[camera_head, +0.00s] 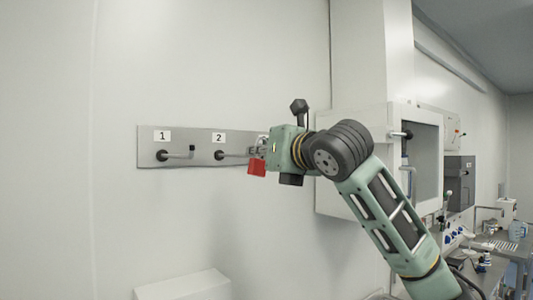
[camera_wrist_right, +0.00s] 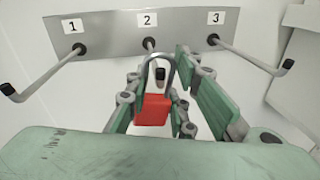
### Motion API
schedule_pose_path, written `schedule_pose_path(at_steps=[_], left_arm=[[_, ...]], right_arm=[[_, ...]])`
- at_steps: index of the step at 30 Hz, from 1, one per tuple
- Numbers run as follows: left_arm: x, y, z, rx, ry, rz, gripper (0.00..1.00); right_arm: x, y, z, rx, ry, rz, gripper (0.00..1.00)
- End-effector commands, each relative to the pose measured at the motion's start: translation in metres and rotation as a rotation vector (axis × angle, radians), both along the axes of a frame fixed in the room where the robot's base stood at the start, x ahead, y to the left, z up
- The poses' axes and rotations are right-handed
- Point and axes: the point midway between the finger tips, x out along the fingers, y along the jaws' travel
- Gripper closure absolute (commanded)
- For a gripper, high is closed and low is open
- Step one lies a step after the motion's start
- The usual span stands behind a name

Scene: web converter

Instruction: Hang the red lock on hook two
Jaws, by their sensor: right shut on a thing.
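The red lock (camera_head: 257,167) with its grey shackle is held in my right gripper (camera_head: 262,148), just right of the visible end of hook two (camera_head: 233,155) in the head view. In the right wrist view the red lock (camera_wrist_right: 152,110) hangs between the green fingers of my right gripper (camera_wrist_right: 152,100), shackle up. The upturned dark tip of hook two (camera_wrist_right: 160,74) shows within the shackle's outline. I cannot tell whether the shackle is around the hook or only in line with it. My left gripper is not in view.
Hook one (camera_head: 176,155) is on the same grey plate (camera_head: 148,150), to the left and empty. Hook three (camera_wrist_right: 245,55) is to the right in the wrist view. A white cabinet (camera_head: 345,200) stands right of the plate, behind my right arm.

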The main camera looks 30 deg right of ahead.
Motion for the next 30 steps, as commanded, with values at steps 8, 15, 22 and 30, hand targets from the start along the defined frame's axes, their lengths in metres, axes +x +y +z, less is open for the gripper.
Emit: schedule_pose_path(at_steps=[8, 15, 22, 30], left_arm=[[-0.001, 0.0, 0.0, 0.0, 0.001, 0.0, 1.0], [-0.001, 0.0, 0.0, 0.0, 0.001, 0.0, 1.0], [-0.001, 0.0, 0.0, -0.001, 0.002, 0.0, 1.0], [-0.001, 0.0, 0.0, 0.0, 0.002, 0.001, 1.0]], right_arm=[[0.017, 0.003, -0.002, -0.001, 0.001, 0.0, 1.0], [0.031, 0.005, -0.003, 0.0, 0.001, 0.001, 1.0], [0.039, 0.005, -0.015, -0.002, 0.0, 0.0, 1.0], [0.043, 0.006, -0.026, 0.0, 0.0, 0.0, 1.0]])
